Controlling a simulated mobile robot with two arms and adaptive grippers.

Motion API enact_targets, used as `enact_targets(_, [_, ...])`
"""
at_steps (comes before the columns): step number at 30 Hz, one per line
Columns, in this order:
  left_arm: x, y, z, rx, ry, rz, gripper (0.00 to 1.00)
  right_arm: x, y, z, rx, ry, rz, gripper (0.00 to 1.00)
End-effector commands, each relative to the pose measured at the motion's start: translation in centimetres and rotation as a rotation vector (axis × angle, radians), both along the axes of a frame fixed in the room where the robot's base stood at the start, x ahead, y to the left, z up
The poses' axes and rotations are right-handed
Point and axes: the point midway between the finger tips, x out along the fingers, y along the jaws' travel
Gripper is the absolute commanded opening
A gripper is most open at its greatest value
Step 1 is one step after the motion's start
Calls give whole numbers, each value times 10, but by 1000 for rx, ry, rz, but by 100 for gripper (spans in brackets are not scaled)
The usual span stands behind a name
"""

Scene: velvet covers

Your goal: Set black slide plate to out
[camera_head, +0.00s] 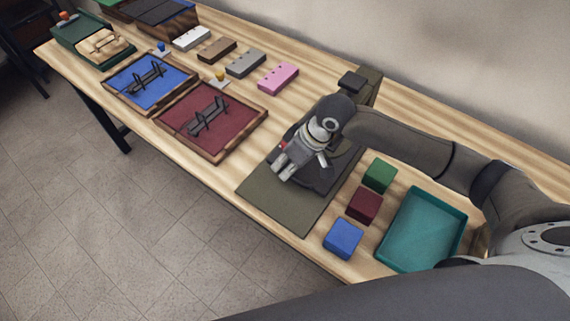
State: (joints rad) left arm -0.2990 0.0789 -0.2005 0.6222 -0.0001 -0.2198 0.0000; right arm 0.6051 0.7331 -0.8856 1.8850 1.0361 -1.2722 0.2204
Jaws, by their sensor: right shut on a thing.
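An olive board (265,196) lies flat on the table, right of the middle. A dark plate (345,165), which looks like the black slide plate, lies on it and is partly hidden by my right gripper and wrist. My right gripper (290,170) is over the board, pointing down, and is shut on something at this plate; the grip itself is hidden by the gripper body. An olive upright (371,84) with a black block (350,82) stands behind my wrist. My left gripper is not in view.
Green (379,174), dark red (364,205) and blue (343,238) blocks and a teal tray (420,230) stand right of the board. Red (185,140) and blue (130,90) framed panels with dark handles lie left. A pink block (278,78) sits behind.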

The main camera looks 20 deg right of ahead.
Motion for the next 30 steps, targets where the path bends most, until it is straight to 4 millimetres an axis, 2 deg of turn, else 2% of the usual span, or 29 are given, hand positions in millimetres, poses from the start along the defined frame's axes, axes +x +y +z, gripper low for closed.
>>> enact_targets(8, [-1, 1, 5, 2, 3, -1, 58, -3, 3, 2, 0, 3, 1, 0])
enact_targets(11, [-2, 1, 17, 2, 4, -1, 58, -11, 14, 4, 1, 6, 4, 0])
enact_targets(21, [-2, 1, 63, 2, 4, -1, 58, -53, 66, 6, 3, 9, 5, 0])
enact_targets(25, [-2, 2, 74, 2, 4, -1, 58, -65, 82, 4, 2, 7, 4, 0])
enact_targets(30, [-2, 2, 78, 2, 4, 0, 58, -71, 90, 1, 1, 5, 1, 0])
